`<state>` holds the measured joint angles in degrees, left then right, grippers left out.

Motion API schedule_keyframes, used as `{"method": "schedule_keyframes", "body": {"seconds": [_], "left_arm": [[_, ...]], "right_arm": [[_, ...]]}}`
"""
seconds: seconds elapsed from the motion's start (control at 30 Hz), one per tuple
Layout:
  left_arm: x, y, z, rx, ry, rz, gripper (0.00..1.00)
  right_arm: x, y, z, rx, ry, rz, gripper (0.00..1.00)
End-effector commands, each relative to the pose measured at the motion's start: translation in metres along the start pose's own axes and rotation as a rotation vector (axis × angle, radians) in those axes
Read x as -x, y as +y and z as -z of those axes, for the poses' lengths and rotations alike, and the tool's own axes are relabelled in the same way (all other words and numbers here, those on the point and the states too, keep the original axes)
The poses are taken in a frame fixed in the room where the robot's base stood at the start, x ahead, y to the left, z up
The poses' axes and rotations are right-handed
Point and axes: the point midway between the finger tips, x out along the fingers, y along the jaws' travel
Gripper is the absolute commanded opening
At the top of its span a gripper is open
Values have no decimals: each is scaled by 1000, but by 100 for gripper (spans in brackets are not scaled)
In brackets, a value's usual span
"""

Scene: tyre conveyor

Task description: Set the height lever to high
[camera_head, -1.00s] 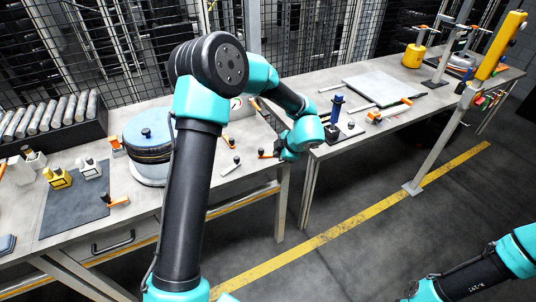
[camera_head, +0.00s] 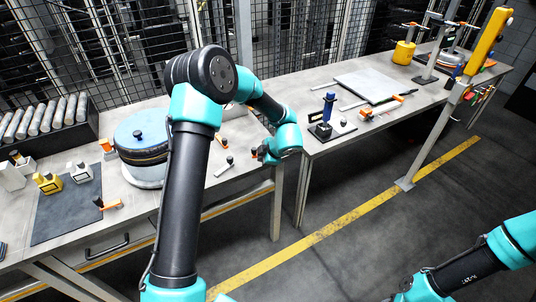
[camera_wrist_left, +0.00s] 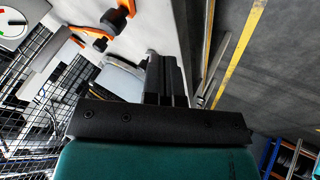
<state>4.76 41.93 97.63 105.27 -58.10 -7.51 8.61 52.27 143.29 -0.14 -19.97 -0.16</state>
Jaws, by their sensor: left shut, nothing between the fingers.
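My left gripper (camera_head: 263,152) is at the front right edge of the near table, with its fingers pointing left. In the left wrist view its black fingers (camera_wrist_left: 165,78) are together and empty. In the left wrist view orange-and-black levers (camera_wrist_left: 116,20) show at upper left, apart from the fingers. I cannot tell which one is the height lever. My right arm is at lower right; its gripper is out of view.
A blue-topped round stack (camera_head: 142,140) stands left of my left arm. A round white dial (camera_wrist_left: 14,24) shows in the wrist view. A second table (camera_head: 350,118) holds a blue post (camera_head: 328,106) and orange-handled tools. A gap separates the tables.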

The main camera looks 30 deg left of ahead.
Motion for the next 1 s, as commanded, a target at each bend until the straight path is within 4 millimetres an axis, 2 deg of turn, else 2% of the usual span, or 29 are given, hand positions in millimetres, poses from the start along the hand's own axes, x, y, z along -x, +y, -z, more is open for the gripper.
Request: {"method": "schedule_keyframes", "body": {"seconds": [0.17, 0.3, 0.53, 1.0], "left_arm": [[-32, -1, 0, 0, 1, 2, 0], [-41, 19, 0, 3, 0, -1, 0], [-49, 34, 0, 1, 0, -1, 0], [-50, 36, 3, -2, -1, -1, 0]], "right_arm": [[0, 0, 0, 0, 0, 0, 43], [0, 0, 0, 0, 0, 0, 43], [0, 0, 0, 0, 0, 0, 43], [0, 0, 0, 0, 0, 0, 43]]}}
